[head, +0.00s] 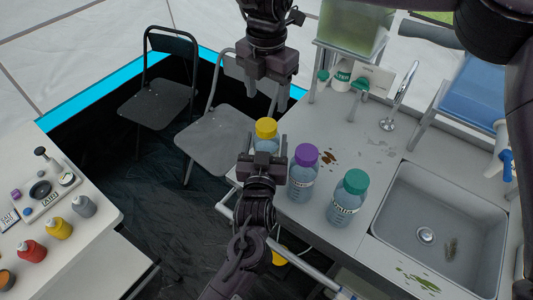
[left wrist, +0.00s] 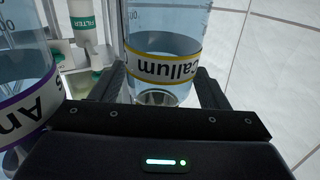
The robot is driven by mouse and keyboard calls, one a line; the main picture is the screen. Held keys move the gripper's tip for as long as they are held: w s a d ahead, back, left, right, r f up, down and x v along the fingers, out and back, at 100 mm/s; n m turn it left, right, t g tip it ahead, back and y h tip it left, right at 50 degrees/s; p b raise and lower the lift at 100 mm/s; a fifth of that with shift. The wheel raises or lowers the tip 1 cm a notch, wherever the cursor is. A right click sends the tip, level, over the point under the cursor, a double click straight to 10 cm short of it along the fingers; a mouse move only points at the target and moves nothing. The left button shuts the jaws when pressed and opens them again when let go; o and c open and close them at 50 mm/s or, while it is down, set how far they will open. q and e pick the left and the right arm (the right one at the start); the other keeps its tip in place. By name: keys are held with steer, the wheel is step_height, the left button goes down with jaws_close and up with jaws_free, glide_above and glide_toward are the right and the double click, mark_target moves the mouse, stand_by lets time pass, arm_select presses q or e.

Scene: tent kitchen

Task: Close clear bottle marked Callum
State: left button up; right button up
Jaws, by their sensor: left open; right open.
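The clear bottle marked Callum (left wrist: 165,45) has a yellow label band, and its writing appears upside down in the left wrist view. In the head view this bottle (head: 267,148) stands upright near the counter's left end with a yellow cap (head: 266,127) on top; I cannot tell how tight the cap is. My left gripper (head: 266,143) is open, with one finger on each side of the bottle; contact is unclear. It partly hides the bottle's body. My right gripper (head: 268,94) is open and empty, above and beyond the yellow cap.
A purple-capped bottle (head: 302,175) stands close beside the Callum bottle, and a green-capped one (head: 347,200) farther right. A sink (head: 400,215) and faucet (head: 398,100) lie to the right. Folding chairs (head: 217,130) stand beyond the counter. A side table (head: 95,237) holds small jars at left.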

mark_target(266, 124)
arm_select(q)
steer(key=shift+w, duration=0.5)
steer(key=c, duration=1.4)
jaws_close()
arm_select(e)
steer(key=shift+n, duration=0.3)
steer(key=n, duration=1.3)
steer(key=shift+f, duration=3.95)
